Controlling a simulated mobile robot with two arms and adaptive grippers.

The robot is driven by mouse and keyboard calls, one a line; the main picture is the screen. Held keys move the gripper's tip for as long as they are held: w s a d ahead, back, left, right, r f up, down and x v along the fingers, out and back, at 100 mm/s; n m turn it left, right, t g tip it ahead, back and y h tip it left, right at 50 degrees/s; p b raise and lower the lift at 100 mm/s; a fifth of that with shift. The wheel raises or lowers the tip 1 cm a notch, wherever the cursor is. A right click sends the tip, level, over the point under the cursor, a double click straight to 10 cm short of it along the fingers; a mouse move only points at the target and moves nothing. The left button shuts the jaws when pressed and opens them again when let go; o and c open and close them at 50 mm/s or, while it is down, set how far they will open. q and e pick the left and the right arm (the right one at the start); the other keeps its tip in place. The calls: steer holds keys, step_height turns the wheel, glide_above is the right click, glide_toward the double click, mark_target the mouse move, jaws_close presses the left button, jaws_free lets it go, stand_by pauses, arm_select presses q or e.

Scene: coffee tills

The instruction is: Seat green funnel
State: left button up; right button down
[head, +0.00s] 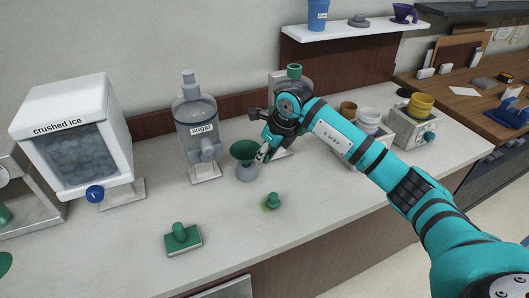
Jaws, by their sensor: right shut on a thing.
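The green funnel (244,150) is a dark green cone with its wide mouth up. My right gripper (262,153) reaches in from the right and is shut on the funnel at its right side. A grey tapered piece (246,173) stands on the counter directly below the funnel. I cannot tell whether the two touch or a small gap lies between them. My left gripper is not in view.
A sugar dispenser (196,115) stands left of the funnel, and a crushed ice dispenser (75,140) further left. A small green knobbed piece (273,202) and a green stamp-like block (183,240) sit in front. The front counter (330,215) is mostly clear.

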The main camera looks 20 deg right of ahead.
steer(key=shift+f+b, duration=0.45)
steer(key=shift+f, duration=0.4)
steer(key=c, duration=1.2)
jaws_free()
step_height(320, 180, up, 10)
